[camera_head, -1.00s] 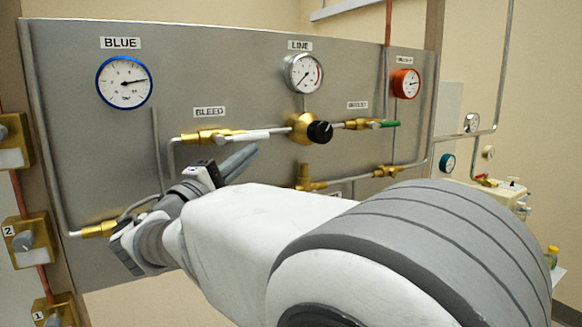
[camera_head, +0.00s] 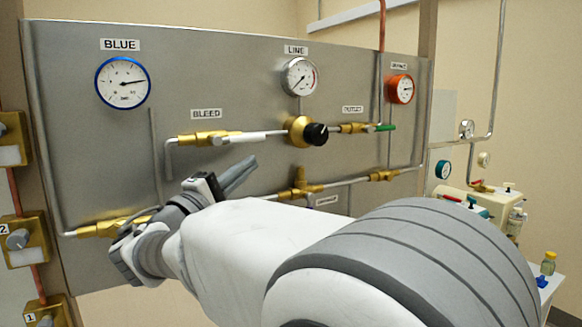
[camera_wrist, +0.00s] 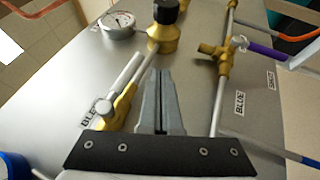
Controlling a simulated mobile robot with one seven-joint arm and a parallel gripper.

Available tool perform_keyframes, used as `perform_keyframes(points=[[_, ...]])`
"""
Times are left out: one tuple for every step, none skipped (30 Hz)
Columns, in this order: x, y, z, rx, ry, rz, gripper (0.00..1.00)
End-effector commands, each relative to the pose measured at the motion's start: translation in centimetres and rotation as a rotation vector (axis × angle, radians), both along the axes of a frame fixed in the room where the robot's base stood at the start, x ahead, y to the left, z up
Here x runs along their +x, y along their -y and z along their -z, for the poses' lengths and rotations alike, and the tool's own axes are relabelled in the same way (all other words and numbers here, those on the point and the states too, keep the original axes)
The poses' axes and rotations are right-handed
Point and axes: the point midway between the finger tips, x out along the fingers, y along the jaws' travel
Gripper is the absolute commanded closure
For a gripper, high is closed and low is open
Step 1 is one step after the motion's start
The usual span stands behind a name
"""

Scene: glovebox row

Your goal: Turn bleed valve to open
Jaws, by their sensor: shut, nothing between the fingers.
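The bleed valve (camera_head: 207,139) is a brass body under the BLEED label on the grey panel. Its white lever handle (camera_head: 252,136) points right, roughly along the pipe. In the wrist view the valve (camera_wrist: 120,106) and its white lever (camera_wrist: 124,76) are left of my fingers. My gripper (camera_head: 246,170) is just below the lever in the head view, apart from it in the picture. In the wrist view my gripper (camera_wrist: 158,74) has its fingers together with nothing between them. The exact gap to the panel is hard to tell.
A brass regulator with a black knob (camera_head: 316,134) is right of the lever, with a green-handled valve (camera_head: 385,127) beyond. Lower brass fittings (camera_head: 303,188) and pipe run below my gripper. Gauges (camera_head: 123,82) line the panel top. A purple handle (camera_wrist: 265,50) shows in the wrist view.

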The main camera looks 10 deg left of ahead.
Motion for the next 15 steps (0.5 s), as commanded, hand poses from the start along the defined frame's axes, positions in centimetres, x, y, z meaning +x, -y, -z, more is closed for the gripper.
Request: perform_keyframes(points=[[0.2, 0.1, 1.5, 0.0, 0.0, 0.002, 1.0], [0.4, 0.1, 1.9, 0.0, 0.0, 0.002, 1.0], [0.5, 0.1, 2.5, 0.0, 0.0, 0.003, 1.0], [0.3, 0.0, 2.6, -0.001, 0.0, 0.001, 1.0], [-0.6, -0.5, 2.3, 0.0, -0.002, -0.003, 1.0], [-1.6, -0.8, 2.6, 0.0, -0.002, -0.003, 1.0], [-2.2, -1.0, 3.0, -0.001, -0.002, -0.003, 1.0], [-2.9, -1.3, 3.2, -0.002, -0.002, -0.002, 1.0], [-3.7, -1.6, 3.6, -0.002, -0.002, -0.002, 1.0], [-4.2, -1.7, 3.8, -0.002, -0.001, -0.002, 1.0], [-4.7, -1.9, 4.1, -0.001, -0.001, -0.002, 1.0], [-5.4, -2.2, 4.4, -0.001, -0.002, -0.001, 1.0], [-5.9, -2.3, 4.6, -0.001, -0.001, -0.001, 1.0], [-6.3, -2.4, 4.8, -0.002, -0.002, 0.0, 1.0], [-6.7, -2.6, 5.0, -0.001, -0.001, -0.001, 1.0]])
